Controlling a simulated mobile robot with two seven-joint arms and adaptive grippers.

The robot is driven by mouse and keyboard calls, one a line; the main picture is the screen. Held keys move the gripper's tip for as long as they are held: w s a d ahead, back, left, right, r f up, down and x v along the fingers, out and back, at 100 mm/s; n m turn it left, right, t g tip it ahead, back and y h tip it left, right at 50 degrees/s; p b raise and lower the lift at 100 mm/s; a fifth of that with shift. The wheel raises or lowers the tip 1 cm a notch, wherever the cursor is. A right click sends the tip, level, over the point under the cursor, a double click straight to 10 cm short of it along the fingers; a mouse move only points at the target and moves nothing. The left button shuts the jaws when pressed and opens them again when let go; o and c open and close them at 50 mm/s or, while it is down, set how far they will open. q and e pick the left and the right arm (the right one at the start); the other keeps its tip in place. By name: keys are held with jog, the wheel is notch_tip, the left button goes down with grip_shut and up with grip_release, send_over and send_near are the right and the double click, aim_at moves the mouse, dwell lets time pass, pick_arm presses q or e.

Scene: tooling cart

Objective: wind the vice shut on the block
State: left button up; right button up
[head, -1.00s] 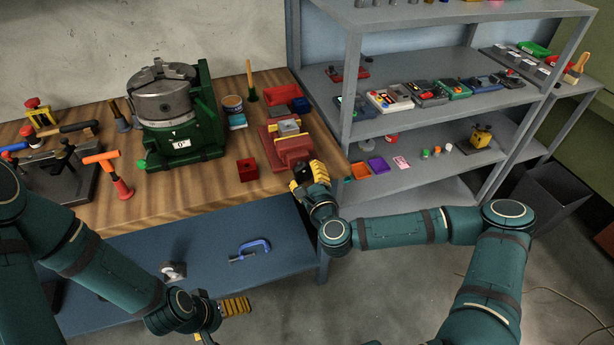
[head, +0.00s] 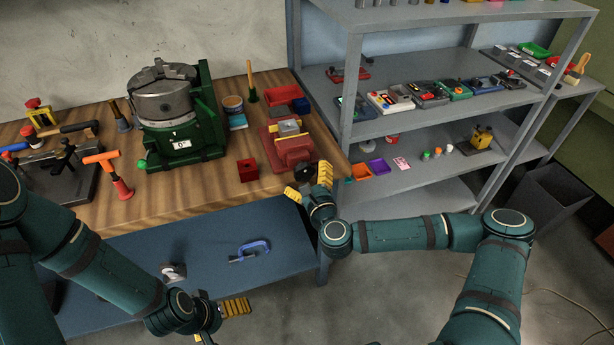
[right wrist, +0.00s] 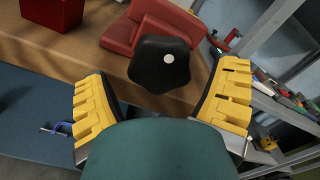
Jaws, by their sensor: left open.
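The red vice (head: 291,150) stands at the right end of the wooden bench, with a grey block (head: 288,127) between its jaws. Whether the jaws touch the block is too small to tell. The vice's black lobed knob (head: 305,171) faces the bench's front edge; it also shows in the right wrist view (right wrist: 160,65) with a white dot on it. My right gripper (head: 309,184) is open, its yellow fingers apart on either side of the knob and just short of it. My left gripper (head: 220,309) is low at the front, away from the bench, empty and open.
A small red box (head: 247,170) sits left of the vice. A green rotary chuck fixture (head: 181,138) stands further left. The grey shelf rack (head: 418,117) is close on the right. A blue clamp (head: 250,250) lies on the lower shelf.

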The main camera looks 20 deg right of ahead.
dwell(0.3)
jog(key=s, duration=0.7)
jog(key=shift+s+d, duration=0.15)
jog(key=shift+s, duration=0.1)
jog(key=s+a+f+n+g+y, duration=0.7)
jog(key=s+a+f+n+g, duration=0.3)
jog(key=a+f+n, duration=0.55)
jog(key=s+d+f+n+g+h, duration=0.1)
jog(key=s+d+n+g+h, duration=0.2)
jog(key=s+d+n+g, duration=0.2)
jog(key=d+n+g, duration=0.1)
jog(key=d+n, duration=0.2)
jog(key=n, duration=0.3)
jog(key=shift+s+h, duration=0.3)
jog(key=shift+s, duration=0.1)
